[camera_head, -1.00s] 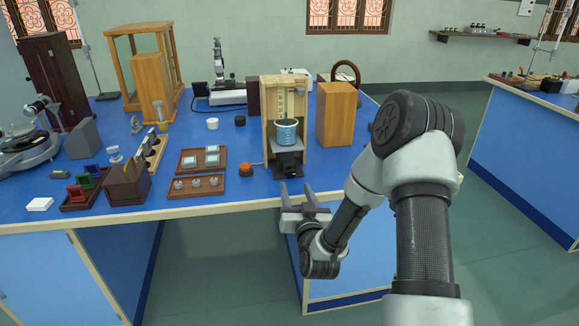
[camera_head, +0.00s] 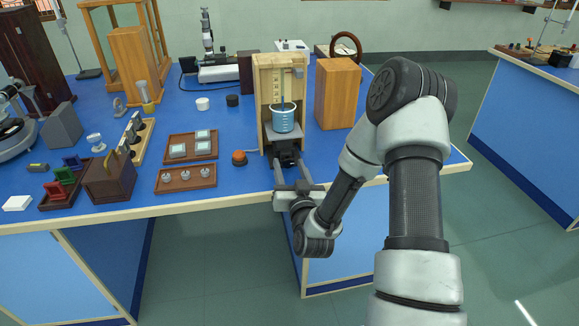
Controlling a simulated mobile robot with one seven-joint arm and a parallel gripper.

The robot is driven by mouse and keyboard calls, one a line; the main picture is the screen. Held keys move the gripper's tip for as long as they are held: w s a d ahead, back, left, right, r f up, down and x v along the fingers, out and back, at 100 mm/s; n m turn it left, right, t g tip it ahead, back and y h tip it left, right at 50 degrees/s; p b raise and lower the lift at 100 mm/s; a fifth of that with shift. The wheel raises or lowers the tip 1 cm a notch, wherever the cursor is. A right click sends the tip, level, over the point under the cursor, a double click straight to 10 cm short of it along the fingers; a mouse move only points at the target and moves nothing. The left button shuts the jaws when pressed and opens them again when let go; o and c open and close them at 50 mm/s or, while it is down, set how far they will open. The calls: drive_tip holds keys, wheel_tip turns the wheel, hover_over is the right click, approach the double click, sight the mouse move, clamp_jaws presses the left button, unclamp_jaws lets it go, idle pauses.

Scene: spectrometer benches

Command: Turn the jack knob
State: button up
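The jack (camera_head: 287,148) is a small dark stand with a grey top plate, inside a pale wooden frame (camera_head: 262,107) at the bench's front edge. A beaker of blue liquid (camera_head: 285,121) stands upright on its plate. The jack's knob is too small and dark to make out at its front. My gripper (camera_head: 292,166) points at the jack from the front. Its two fingers are apart, one on each side of the jack's dark lower front. I cannot tell whether they touch anything.
An orange-brown wooden box (camera_head: 337,94) stands close right of the frame. The bench's front edge (camera_head: 225,205) runs just under my gripper. Bare blue bench top lies at the right.

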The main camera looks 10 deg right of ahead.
drive_tip(key=c, duration=1.1)
drive_tip(key=shift+o, duration=0.2)
drive_tip(key=shift+f+m+b, duration=0.15)
drive_tip(key=shift+m+b, duration=0.6)
drive_tip(key=shift+m, duration=0.05)
drive_tip(key=m+b, duration=0.1)
drive_tip(key=m, duration=0.2)
drive_tip(key=shift+r, duration=0.2)
drive_tip(key=o, duration=1.1)
drive_tip(key=shift+c, duration=0.2)
